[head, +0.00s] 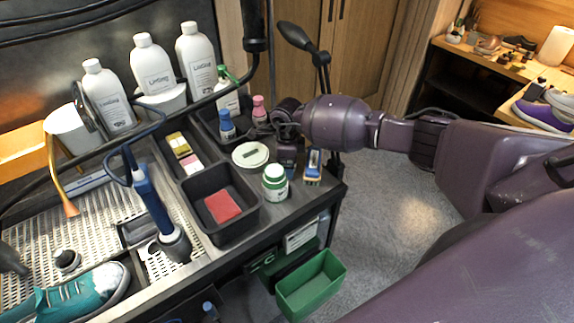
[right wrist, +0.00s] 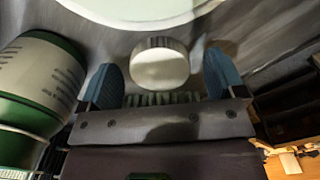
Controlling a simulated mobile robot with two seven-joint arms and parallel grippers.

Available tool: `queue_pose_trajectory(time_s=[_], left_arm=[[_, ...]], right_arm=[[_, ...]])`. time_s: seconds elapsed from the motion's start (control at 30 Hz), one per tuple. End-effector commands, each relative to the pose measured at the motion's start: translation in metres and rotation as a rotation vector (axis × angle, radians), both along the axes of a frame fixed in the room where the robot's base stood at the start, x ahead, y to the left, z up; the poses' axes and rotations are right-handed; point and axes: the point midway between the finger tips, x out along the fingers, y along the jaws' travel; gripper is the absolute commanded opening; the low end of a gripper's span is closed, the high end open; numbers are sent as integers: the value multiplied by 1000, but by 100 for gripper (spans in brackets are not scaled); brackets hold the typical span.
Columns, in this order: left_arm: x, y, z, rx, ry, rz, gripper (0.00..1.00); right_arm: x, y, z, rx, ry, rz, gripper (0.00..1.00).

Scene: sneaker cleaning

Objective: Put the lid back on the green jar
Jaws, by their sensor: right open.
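The green jar (head: 275,184), white-labelled with a green base, stands upright near the right end of the black worktop. Its top looks pale, and I cannot tell its details. It also shows at the left of the right wrist view (right wrist: 38,85), beside my gripper. A small white round lid with a ribbed edge (right wrist: 160,64) lies between the blue fingertips of my right gripper (right wrist: 162,82), with gaps on both sides. In the head view my right gripper (head: 299,168) points down just right of the jar, and the lid is hidden. My left gripper is not in view.
A large white round tin (head: 250,155) sits behind the jar. A black bin with a red sponge (head: 222,206) is to its left. Small blue (head: 227,125) and pink (head: 259,110) bottles stand behind. A green bin (head: 310,285) hangs below the worktop's front edge.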

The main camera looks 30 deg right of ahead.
Motion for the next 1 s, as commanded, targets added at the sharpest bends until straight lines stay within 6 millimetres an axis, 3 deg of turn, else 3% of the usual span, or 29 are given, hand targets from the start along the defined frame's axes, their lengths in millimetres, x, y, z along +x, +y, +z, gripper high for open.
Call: queue_pose_trajectory(time_s=[0.13,0.47,0.8,1.0], left_arm=[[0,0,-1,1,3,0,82],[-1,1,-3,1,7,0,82],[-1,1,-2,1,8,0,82],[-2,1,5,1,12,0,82]], right_arm=[[0,0,0,0,0,0,86],[0,0,0,-1,1,0,36],[0,-1,2,-1,1,-1,35],[6,-5,24,-1,0,-3,35]])
